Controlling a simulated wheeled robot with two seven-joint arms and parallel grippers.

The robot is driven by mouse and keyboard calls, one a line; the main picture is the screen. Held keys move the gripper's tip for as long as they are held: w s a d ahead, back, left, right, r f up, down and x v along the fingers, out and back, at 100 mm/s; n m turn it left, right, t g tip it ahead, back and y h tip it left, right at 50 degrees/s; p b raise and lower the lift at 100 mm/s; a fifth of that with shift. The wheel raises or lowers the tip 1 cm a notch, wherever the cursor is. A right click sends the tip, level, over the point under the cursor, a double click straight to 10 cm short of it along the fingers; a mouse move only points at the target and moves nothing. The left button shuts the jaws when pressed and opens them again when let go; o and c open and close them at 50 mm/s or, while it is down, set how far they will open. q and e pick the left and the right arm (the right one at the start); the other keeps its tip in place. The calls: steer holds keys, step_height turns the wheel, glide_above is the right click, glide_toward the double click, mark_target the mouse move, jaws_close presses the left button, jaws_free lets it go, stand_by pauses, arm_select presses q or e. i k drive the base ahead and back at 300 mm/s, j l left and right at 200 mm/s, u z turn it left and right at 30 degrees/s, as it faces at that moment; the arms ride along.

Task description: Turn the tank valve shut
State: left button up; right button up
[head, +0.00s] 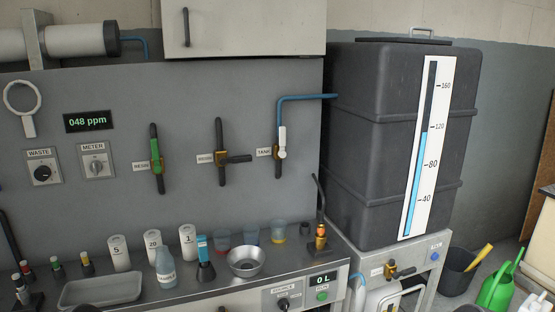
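The valve labelled TANK (264,152) is on the grey wall panel. Its white handle (282,142) points up and down, in line with the dark vertical pipe behind it. A blue pipe (305,97) runs from the top of this valve to the large dark grey tank (370,130) at the right. The tank's white gauge (428,150) shows a blue column up to about 120. Another brass valve (391,271) with a dark handle sits on the stand below the tank. Neither of my grippers can be made out in the head view.
Two more valves, one with a green handle (156,155) and one with a dark handle (238,158), are left of the TANK valve. The counter below holds a metal bowl (246,262), bottles, cups and a tray (100,291). A bent tube (319,200) rises near the counter's right end.

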mark_target(282, 154)
steer(key=i+l, duration=0.15)
steer(key=l, duration=0.25)
steer(key=i+l, duration=0.15)
steer(key=l, duration=0.25)
steer(key=i+l, duration=0.2)
steer(key=l, duration=0.2)
steer(key=i+l, duration=0.15)
steer(key=l, duration=0.25)
steer(key=i+l, duration=0.15)
steer(key=l, duration=0.25)
steer(key=i+l, duration=0.15)
steer(key=l, duration=0.25)
steer(key=i+l, duration=0.2)
steer(key=l, duration=0.2)
